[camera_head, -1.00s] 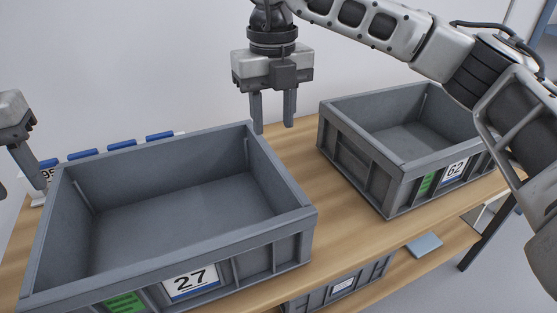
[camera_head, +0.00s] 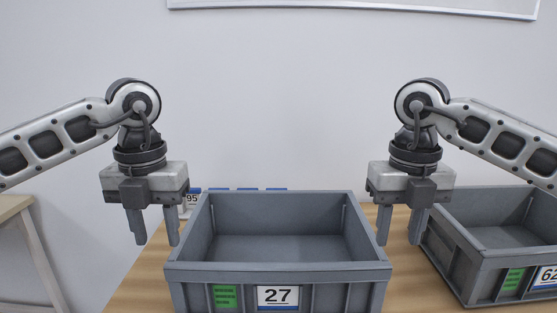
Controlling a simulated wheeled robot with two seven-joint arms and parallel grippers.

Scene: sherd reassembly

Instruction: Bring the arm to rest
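My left gripper (camera_head: 154,240) hangs with its fingers pointing down, just left of the grey crate marked 27 (camera_head: 277,272). Its two fingers are apart with nothing between them. My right gripper (camera_head: 398,240) hangs fingers down between crate 27 and the grey crate marked 62 (camera_head: 470,262). Its fingers are also apart and empty. What I can see of the inside of crate 27 is bare, and so is the visible inside of crate 62. No sherd shows.
Both crates stand on a wooden table (camera_head: 140,290). A row of blue-edged items (camera_head: 248,189) and a label reading 95 show behind crate 27. A pale wooden stand (camera_head: 22,240) is at the left. A white wall with a framed board (camera_head: 360,8) is behind.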

